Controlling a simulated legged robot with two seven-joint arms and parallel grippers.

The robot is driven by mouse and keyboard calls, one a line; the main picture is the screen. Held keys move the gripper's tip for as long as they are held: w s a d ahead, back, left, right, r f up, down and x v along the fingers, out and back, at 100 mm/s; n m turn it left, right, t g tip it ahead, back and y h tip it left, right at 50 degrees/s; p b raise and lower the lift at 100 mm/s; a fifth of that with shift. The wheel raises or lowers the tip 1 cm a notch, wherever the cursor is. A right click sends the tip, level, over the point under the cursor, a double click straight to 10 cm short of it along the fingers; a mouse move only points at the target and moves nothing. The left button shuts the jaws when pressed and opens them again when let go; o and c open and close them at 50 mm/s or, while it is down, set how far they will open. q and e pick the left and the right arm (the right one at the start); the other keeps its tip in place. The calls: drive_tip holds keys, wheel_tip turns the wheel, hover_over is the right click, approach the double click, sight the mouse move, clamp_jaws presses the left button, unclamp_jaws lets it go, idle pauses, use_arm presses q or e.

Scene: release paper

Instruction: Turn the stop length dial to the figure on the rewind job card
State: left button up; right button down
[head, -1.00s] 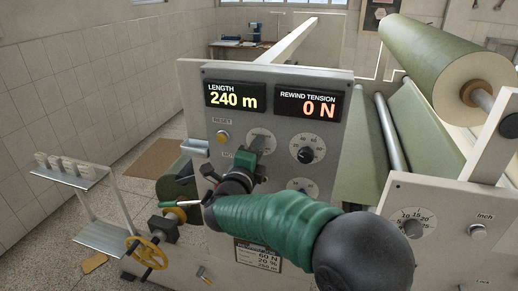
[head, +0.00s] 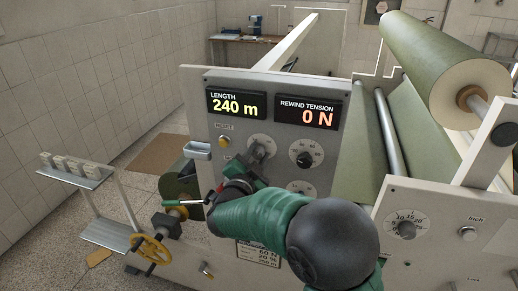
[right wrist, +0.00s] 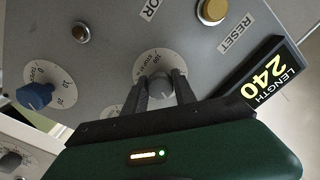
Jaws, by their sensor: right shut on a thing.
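The dial (head: 260,138) at the upper left of the panel's dial group has a pale round scale and a grey knob. My right gripper (head: 260,151) reaches it from below, and the gripper and wrist cover its lower part. In the right wrist view the two dark fingers are shut on the knob (right wrist: 160,84), one on each side. The scale (right wrist: 152,62) shows around it; its figures are too small to read surely. The job card (head: 258,256) is low on the panel, partly hidden by my right arm; its small print is hard to read. My left gripper is not in view.
Displays above read LENGTH 240 m (head: 236,103) and REWIND TENSION 0 N (head: 306,113). A second dial (head: 305,156) sits close to the right, and a yellow reset button (head: 225,142) to the left. A yellow handwheel (head: 150,250) stands lower left.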

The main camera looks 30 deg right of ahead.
drive_tip(key=n+p, duration=0.1)
drive_tip(key=n, duration=0.1)
drive_tip(key=n+p, duration=0.1)
drive_tip(key=n, duration=0.1)
drive_tip(key=shift+a+f, duration=0.1)
drive_tip(key=shift+f, duration=0.35)
drive_tip(key=c, duration=1.4)
unclamp_jaws()
drive_tip(key=shift+c, duration=0.2)
drive_tip(key=o, duration=0.4)
drive_tip(key=shift+r, duration=0.25)
drive_tip(key=b+v, duration=0.3)
drive_tip(key=v, duration=1.3)
drive_tip(key=shift+s+a, duration=0.15)
drive_tip(key=shift+a, duration=0.25)
